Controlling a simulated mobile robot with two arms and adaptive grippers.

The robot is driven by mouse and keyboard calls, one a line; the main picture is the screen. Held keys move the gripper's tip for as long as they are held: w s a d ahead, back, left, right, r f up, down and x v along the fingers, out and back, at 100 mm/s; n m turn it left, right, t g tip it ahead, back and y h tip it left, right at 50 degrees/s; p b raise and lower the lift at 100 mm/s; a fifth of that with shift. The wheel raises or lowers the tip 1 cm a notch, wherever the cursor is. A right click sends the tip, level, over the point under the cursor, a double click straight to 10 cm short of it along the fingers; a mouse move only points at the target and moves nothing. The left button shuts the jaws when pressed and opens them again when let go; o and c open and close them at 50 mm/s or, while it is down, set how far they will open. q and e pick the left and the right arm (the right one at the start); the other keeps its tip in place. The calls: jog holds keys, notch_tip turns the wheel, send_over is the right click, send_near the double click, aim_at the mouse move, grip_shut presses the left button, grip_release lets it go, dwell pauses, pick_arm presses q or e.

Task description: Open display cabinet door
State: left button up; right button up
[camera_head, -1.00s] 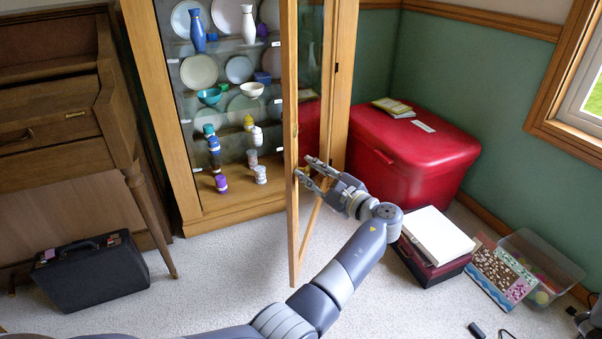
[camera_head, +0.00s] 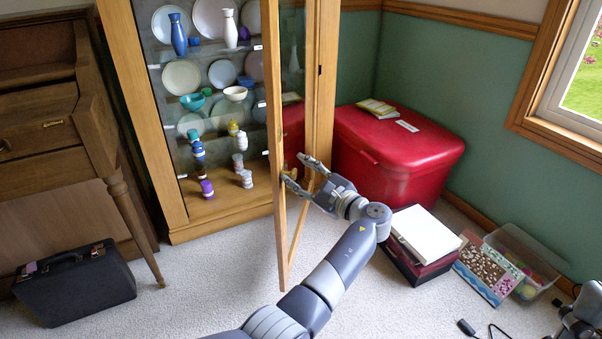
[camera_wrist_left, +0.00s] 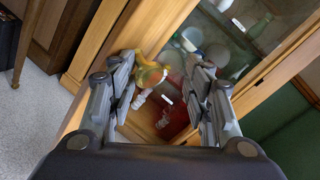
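The display cabinet (camera_head: 180,215) has a wooden frame and glass shelves. Its wooden-framed glass door (camera_head: 277,215) stands swung well out into the room, seen nearly edge-on in the head view. My left gripper (camera_head: 294,169) is at the door's side, around mid-height, with its fingers spread. In the wrist view the left gripper (camera_wrist_left: 160,103) shows two fingers apart, with a yellowish-gold handle (camera_wrist_left: 150,76) between or just beyond them; contact is unclear. Part of my right arm's end (camera_head: 580,318) shows at the lower right corner; its fingers are unclear.
A red chest (camera_head: 400,155) stands right of the cabinet, behind my left gripper. Carpet before the cabinet is clear.

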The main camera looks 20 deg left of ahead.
pick_arm(q)
notch_tip(320, 180, up, 10)
dwell(0.7)
